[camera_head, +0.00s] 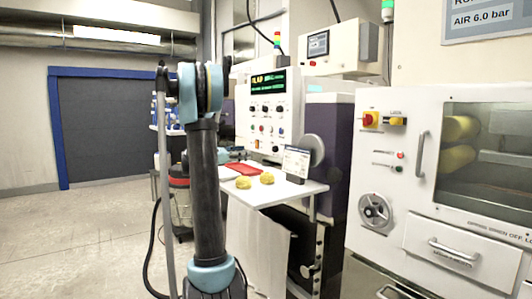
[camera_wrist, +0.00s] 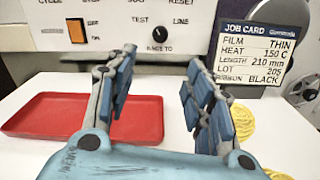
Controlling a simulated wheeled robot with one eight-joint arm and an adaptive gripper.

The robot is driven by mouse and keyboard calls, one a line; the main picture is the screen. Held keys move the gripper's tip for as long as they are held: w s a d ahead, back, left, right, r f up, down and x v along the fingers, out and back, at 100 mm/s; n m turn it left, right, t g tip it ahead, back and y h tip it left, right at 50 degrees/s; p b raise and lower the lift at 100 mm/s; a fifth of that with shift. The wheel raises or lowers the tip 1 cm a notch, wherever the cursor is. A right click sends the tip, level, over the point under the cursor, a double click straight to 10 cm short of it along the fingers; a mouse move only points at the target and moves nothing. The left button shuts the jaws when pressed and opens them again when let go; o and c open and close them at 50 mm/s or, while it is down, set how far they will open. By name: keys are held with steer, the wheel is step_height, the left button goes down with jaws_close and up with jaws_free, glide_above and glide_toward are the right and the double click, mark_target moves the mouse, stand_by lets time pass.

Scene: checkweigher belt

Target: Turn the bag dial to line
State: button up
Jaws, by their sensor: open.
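The bag dial, a small black round knob (camera_wrist: 159,33), sits on the white panel in the wrist view, with TEST printed to its upper left and LINE to its upper right. "BAGS TO" is printed under it. Its pointer is too small to read surely. My gripper (camera_wrist: 158,72) is open and empty, its two blue-padded fingers spread below and either side of the knob, apart from it. In the head view the white control panel (camera_head: 268,110) shows beyond my arm; I cannot tell there which knob is the bag dial.
An orange switch (camera_wrist: 76,31) is left of the dial. A job card (camera_wrist: 256,52) stands at the right, near my right finger. A red tray (camera_wrist: 60,116) and yellow rolls (camera_wrist: 240,124) rest on the white shelf (camera_head: 258,196). A white machine (camera_head: 375,185) stands at right.

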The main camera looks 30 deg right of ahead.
mark_target(273, 150)
steer(key=d, duration=0.5)
steer(key=w+d, duration=0.1)
steer(key=d, duration=1.1)
steer(key=shift+w, duration=0.2)
steer(key=c, duration=1.1)
